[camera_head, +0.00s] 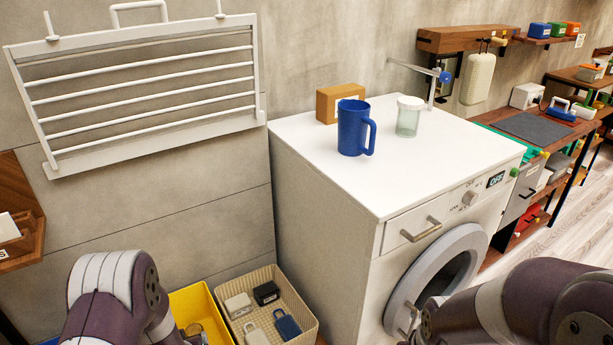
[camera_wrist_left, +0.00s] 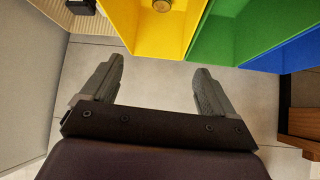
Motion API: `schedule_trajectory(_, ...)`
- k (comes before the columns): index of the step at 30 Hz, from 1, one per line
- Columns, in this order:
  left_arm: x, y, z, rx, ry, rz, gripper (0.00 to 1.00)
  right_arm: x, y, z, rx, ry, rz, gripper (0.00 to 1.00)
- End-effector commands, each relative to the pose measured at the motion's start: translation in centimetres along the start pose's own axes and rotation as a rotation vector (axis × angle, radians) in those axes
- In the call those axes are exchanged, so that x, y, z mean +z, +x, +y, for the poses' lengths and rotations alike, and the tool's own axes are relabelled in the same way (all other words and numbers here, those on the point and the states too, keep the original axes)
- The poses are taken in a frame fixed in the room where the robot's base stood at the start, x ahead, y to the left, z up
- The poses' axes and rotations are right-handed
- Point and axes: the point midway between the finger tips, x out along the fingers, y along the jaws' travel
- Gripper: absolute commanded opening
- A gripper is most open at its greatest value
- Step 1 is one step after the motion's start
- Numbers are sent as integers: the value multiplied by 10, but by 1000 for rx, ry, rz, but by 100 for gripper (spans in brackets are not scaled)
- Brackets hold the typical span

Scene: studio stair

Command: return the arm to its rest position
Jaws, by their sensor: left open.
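My left arm (camera_head: 112,295) comes in at the lower left of the head view, bent, with its gripper out of that view. In the left wrist view my left gripper (camera_wrist_left: 158,88) is open and empty, its two fingers wide apart over bare floor. It is just short of the yellow bin (camera_wrist_left: 130,30). My right arm (camera_head: 530,305) is at the lower right of the head view, in front of the washing machine; its gripper is not in view.
A white washing machine (camera_head: 310,190) carries a blue mug (camera_head: 352,130), a lidded jar (camera_head: 408,118) and a cardboard box (camera_head: 328,100). A beige basket (camera_head: 298,328) holds several padlock-like items. Green (camera_wrist_left: 215,45) and blue (camera_wrist_left: 285,50) bins adjoin the yellow one. A white rack (camera_head: 140,128) hangs on the wall.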

Motion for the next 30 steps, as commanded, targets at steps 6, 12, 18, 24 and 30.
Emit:
schedule_trajectory(6, 44, -10, 1, 14, 21, -203, 88, 0, 0, 0, 0, 0, 1, 0)
schedule_trajectory(12, 80, -33, 7, 47, 64, -424, 88, 2, 16, 0, 0, 0, 1, 0)
schedule_trajectory(18, 119, -60, 17, 96, 156, -640, 88, 8, 68, 0, 0, 0, 0, 0)
schedule_trajectory(24, 147, -84, 19, 122, 251, -755, 88, 14, 117, 0, 0, 0, 0, 0)
schedule_trajectory(30, 168, -92, 20, 141, 325, -773, 88, 19, 164, 0, 0, 0, 1, 0)
